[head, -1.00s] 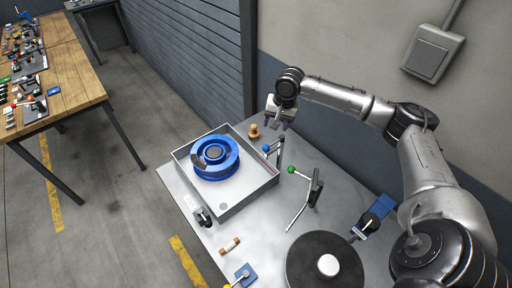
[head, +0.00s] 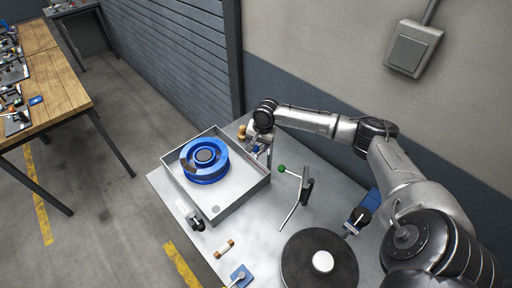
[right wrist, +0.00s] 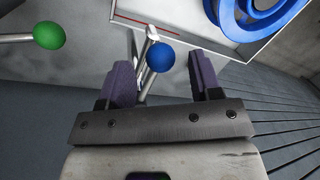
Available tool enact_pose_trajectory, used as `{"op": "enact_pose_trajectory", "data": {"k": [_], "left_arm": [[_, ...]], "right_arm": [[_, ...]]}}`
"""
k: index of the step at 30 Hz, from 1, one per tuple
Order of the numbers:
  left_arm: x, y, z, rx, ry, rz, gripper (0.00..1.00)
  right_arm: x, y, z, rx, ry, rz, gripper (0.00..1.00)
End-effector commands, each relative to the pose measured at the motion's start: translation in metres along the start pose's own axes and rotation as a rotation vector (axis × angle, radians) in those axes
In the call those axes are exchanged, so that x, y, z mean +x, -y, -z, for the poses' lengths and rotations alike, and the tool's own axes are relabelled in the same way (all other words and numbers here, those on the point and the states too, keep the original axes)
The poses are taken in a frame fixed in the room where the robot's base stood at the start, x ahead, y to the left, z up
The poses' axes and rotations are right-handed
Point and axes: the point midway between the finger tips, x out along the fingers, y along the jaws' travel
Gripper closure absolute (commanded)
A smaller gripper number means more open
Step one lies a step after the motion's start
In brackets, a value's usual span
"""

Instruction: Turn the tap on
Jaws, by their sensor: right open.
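A tap with a blue ball knob (right wrist: 160,58) stands at the back right side of the metal basin (head: 239,201). In the right wrist view the blue ball lies between the two fingers of my right gripper (right wrist: 159,64), which is open, with a gap on both sides. In the head view my right gripper (head: 260,146) is over the tap and hides most of it. A second lever with a green ball (head: 281,169) stands to the right of the basin; the green ball also shows at the left in the right wrist view (right wrist: 49,35). My left gripper is out of view.
A blue wheel rim (head: 205,160) sits in the basin. A brown fitting (head: 241,132) stands behind it. A black round disc (head: 318,262), a small brass cylinder (head: 224,248) and a blue block (head: 241,275) are on the metal bench. The grey wall rises close behind.

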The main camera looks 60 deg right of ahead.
Motion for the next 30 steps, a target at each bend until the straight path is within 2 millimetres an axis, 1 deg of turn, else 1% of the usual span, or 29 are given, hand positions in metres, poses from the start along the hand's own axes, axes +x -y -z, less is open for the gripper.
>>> {"op": "enact_pose_trajectory", "data": {"k": [1, 3, 7, 18, 20, 30], "left_arm": [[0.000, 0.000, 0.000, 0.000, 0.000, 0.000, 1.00], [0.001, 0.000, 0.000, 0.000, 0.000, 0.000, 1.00], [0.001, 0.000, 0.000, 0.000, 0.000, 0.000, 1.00], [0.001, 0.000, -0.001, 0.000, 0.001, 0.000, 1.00], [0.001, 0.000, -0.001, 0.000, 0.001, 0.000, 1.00], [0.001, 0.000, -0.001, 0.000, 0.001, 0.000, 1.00]], "right_arm": [[0.006, 0.000, 0.000, 0.001, 0.001, 0.000, 0.42], [0.012, 0.000, 0.000, 0.001, 0.000, -0.001, 0.42], [0.018, 0.000, 0.000, 0.000, -0.001, 0.000, 0.42], [0.021, 0.000, 0.000, -0.001, -0.001, 0.000, 0.42], [0.021, 0.000, 0.000, -0.001, -0.001, 0.000, 0.46], [0.021, 0.000, 0.000, -0.001, -0.001, 0.000, 0.79]]}}
